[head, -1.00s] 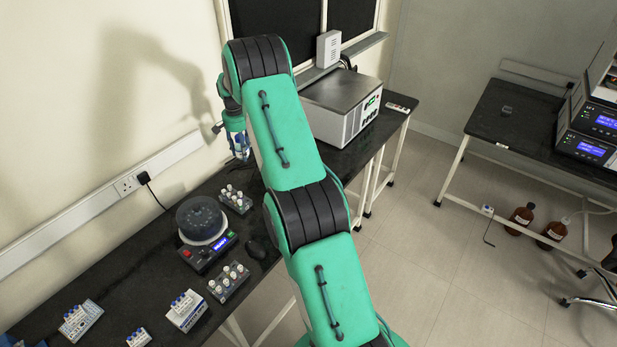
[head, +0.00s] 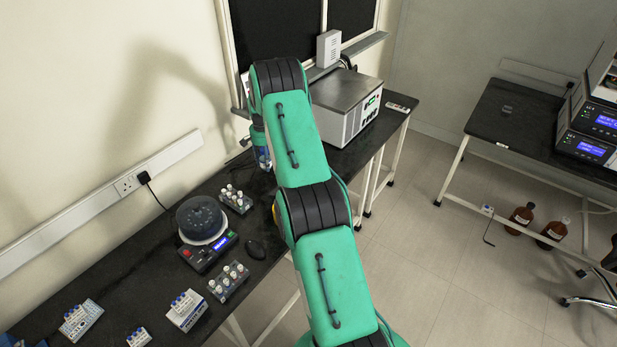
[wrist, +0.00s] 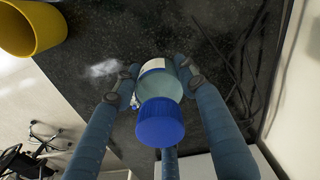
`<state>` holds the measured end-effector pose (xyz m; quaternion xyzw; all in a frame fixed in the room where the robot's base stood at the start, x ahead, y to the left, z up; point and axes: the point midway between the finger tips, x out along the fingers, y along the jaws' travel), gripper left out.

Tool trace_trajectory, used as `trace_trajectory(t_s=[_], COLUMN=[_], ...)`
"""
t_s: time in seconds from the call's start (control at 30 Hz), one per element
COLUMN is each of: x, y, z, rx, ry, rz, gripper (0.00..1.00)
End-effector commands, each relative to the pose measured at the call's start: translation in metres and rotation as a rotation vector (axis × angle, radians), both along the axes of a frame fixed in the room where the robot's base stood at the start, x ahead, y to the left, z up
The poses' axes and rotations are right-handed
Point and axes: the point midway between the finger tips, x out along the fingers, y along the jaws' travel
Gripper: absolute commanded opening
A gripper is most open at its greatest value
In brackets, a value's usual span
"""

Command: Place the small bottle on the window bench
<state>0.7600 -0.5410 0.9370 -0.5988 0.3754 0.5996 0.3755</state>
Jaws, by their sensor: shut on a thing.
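The small bottle (wrist: 162,105) shows in the wrist view with a blue cap, a clear body and a white label. My gripper (wrist: 156,78) is shut on it, with blue fingers on either side of its body and the cap facing the camera. The dark speckled bench top (wrist: 205,35) lies beyond the bottle; I cannot tell the exact gap between them. In the head view my gripper (head: 263,158) is at the wall-side bench near the window, partly hidden behind my arm. The bench (head: 115,270) runs along the wall to below the window.
A yellow cup (wrist: 32,28) is at the upper left of the wrist view, and dark cables (wrist: 240,65) lie at the right. A grey box instrument (head: 345,100) stands right of my arm. Vial racks (head: 236,200) and a round-topped device (head: 203,222) stand nearer on the bench.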

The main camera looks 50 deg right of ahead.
Motion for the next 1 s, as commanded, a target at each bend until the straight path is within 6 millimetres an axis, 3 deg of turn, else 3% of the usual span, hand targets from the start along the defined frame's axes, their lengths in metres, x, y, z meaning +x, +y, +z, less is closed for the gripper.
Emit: trace_trajectory(t_s=[0.53, 1.0], x=[0.0, 0.0], y=[0.0, 0.0], z=[-0.009, -0.064], rx=[-0.001, 0.0], ry=[0.0, -0.001], rz=[0.0, 0.0], gripper=[0.09, 0.09])
